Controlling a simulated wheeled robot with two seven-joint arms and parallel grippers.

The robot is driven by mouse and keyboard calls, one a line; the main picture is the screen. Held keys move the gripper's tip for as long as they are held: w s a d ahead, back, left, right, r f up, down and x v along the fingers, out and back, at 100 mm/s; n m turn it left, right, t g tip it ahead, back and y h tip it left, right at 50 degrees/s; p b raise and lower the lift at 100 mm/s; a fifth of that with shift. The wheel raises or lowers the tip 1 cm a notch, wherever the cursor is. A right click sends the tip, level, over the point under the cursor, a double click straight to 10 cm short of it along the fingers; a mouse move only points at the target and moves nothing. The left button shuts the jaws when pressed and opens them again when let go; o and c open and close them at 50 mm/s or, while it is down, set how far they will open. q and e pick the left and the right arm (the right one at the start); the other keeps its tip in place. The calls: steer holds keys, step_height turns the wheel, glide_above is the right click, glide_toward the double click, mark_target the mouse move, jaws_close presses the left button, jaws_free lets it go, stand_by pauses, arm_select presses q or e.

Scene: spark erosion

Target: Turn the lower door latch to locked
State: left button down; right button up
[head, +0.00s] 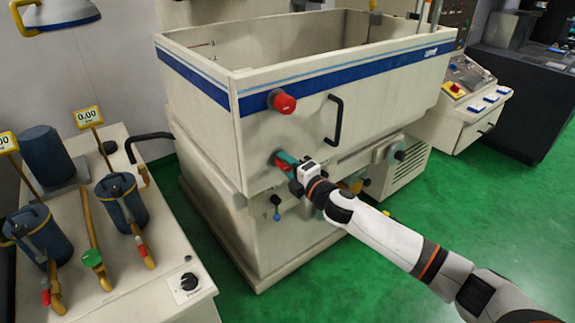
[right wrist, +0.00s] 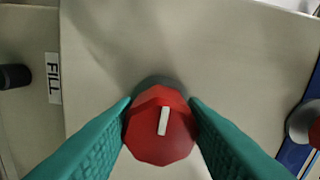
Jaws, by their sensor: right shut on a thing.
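The lower door latch is a red faceted knob (right wrist: 158,145) with a white mark, on the front of the cream machine tank (head: 330,85). In the right wrist view its white mark runs nearly up and down, slightly tilted. In the head view the latch is mostly hidden behind my right gripper (head: 286,161). The teal fingers of my right gripper lie on both sides of the knob, shut on it. The upper door latch (head: 284,103), another red knob, sits above it, and its edge shows at the right of the right wrist view. My left gripper is out of view.
A black door handle (head: 335,120) stands out right of the latches. A blue-tipped lever (head: 277,214) is below my right gripper. A FILL label (right wrist: 53,78) is on the panel. A bench (head: 130,235) with blue canisters stands at left. Green floor is clear at lower right.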

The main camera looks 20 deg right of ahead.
steer(key=shift+f, duration=0.1)
stand_by(0.3)
steer(key=o, duration=1)
steer(key=b+v, duration=0.3)
steer(key=v, duration=0.9)
